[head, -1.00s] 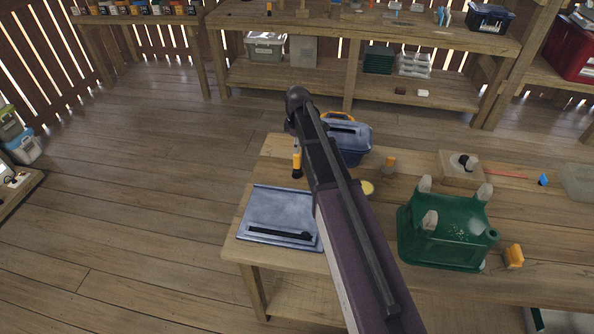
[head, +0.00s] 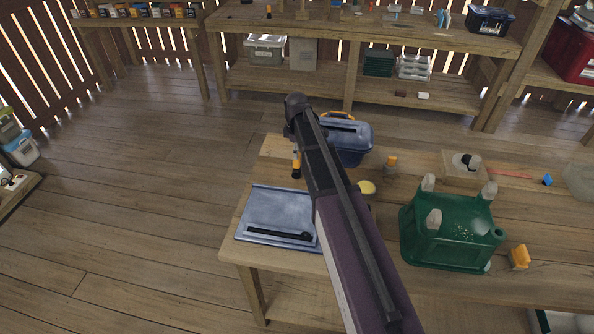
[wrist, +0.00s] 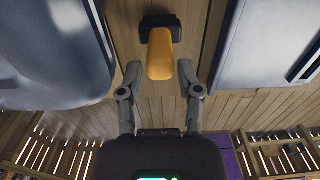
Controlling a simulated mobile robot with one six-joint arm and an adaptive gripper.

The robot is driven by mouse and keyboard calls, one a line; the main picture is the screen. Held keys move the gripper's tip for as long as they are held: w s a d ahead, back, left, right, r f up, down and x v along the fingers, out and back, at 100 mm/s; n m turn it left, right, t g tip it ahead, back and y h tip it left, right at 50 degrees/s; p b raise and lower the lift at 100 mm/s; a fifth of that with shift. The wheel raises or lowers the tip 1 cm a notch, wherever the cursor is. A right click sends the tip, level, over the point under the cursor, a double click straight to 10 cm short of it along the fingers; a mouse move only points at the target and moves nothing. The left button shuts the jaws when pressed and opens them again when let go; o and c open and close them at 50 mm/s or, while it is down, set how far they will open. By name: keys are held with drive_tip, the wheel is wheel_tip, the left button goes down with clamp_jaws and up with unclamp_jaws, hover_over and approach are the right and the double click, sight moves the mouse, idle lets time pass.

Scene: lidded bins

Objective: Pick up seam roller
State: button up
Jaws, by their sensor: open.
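My gripper (wrist: 159,74) is open and empty, with one finger either side of the near end of the orange handle. I cannot tell the height of the fingers above the bench. In the head view, my arm hides the fingers.
The blue bin (head: 352,150) with an orange handle stands close to the roller. The blue lid (head: 277,211) lies in front. Shelves line the back.

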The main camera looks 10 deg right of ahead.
sight(297, 164)
drive_tip(key=shift+f+b, duration=0.9)
drive_tip(key=shift+f, duration=0.3)
clamp_jaws()
